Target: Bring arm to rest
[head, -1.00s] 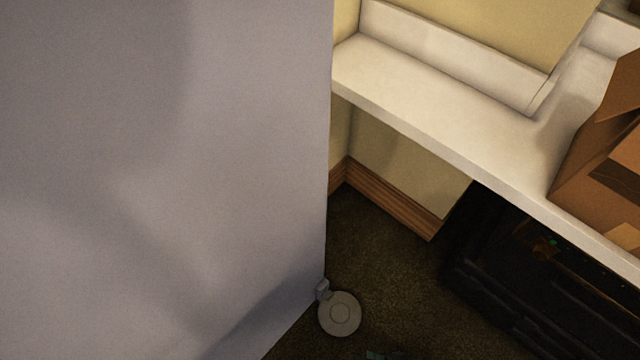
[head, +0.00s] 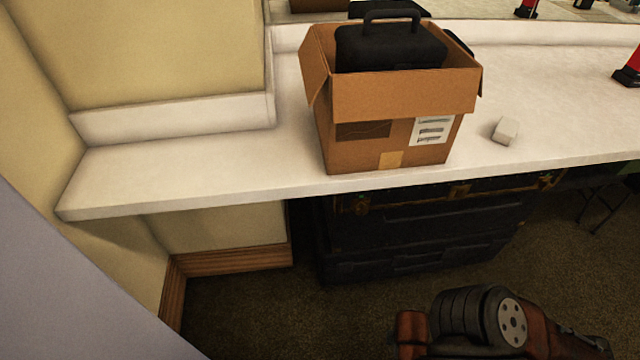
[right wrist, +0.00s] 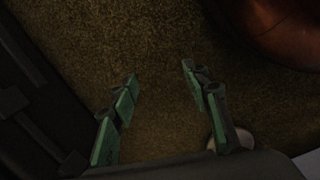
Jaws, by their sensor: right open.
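My right gripper (right wrist: 160,80) shows in the right wrist view with its two green-sided fingers spread apart. Nothing is between them, and dark brown carpet lies below. In the head view part of my right arm (head: 480,320) shows at the lower right, low in front of the counter; its gripper is out of that view. My left gripper is not in either view.
A white counter (head: 210,170) bears an open cardboard box (head: 400,100) with a black case (head: 390,45) in it. A small pale block (head: 505,130) lies to its right. Dark cases (head: 420,230) stand under the counter. A grey panel (head: 60,290) fills the lower left.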

